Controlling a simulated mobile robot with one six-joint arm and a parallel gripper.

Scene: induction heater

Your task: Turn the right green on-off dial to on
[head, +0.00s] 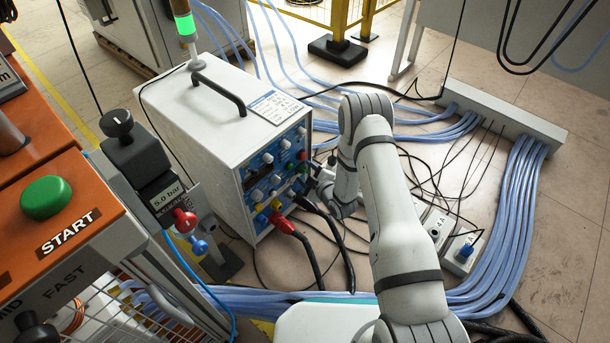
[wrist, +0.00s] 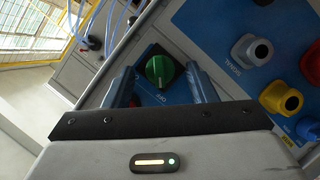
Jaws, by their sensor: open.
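A green dial (wrist: 159,70) with a dark surround sits on the blue panel in the wrist view. A pale line marks its face, and small white lettering is beside it. My gripper (wrist: 160,76) is open, with one blue-grey finger on each side of the dial. I cannot tell whether the fingers touch it. In the head view my gripper (head: 318,178) is at the right edge of the blue front panel (head: 256,182) of the white heater box (head: 205,120). My arm hides part of that side, and I cannot tell there which dial is between the fingers.
In the wrist view, a grey connector (wrist: 252,50), a yellow one (wrist: 281,98) and a red one (wrist: 312,64) stick out right of the dial. In the head view, red (head: 285,226) and black plugs with thick cables are below my gripper. Hoses and cables cover the floor.

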